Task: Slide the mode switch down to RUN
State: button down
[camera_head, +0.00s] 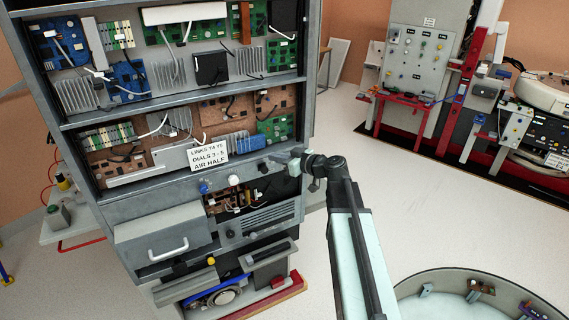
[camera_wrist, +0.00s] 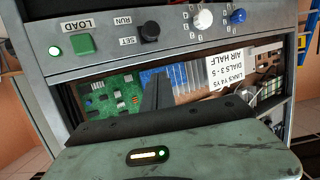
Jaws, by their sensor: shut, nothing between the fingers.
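The mode switch is a black knob (camera_wrist: 150,32) on a grey panel, beside the labels RUN and SET. The wrist view is upside down, so RUN, upper in that picture, is the lower mark on the panel. The knob's exact place between the marks is hard to tell. It also shows small and dark in the head view (camera_head: 263,168). My gripper (camera_wrist: 156,78) is shut and empty, its dark fingers pointing toward the panel, apart from the knob in that picture. In the head view my gripper (camera_head: 284,158) is at the panel's right end, close to the knob.
A green LOAD button (camera_wrist: 82,44) with a lit green lamp is beside the switch. A white dial (camera_wrist: 203,19) and a blue dial (camera_wrist: 238,16) are on its other side. A shelf of circuit boards and a white sign (camera_head: 208,153) are above the panel. Open floor (camera_head: 430,210) lies right.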

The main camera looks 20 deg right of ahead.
aim_at(266, 172)
jog(key=x, duration=0.4)
jog(key=shift+w+f+b, duration=0.1)
jog(key=shift+b, duration=0.3)
jog(key=shift+s+f+b, duration=0.2)
jog(key=shift+f+b, duration=0.95)
jog(key=shift+f, duration=0.05)
jog(key=shift+d+f+b, duration=0.1)
jog(key=shift+f+b, duration=0.6)
jog(key=shift+b, duration=0.05)
notch_tip(266, 172, down, 3)
jog(key=b, duration=0.3)
jog(key=shift+s+f, duration=0.15)
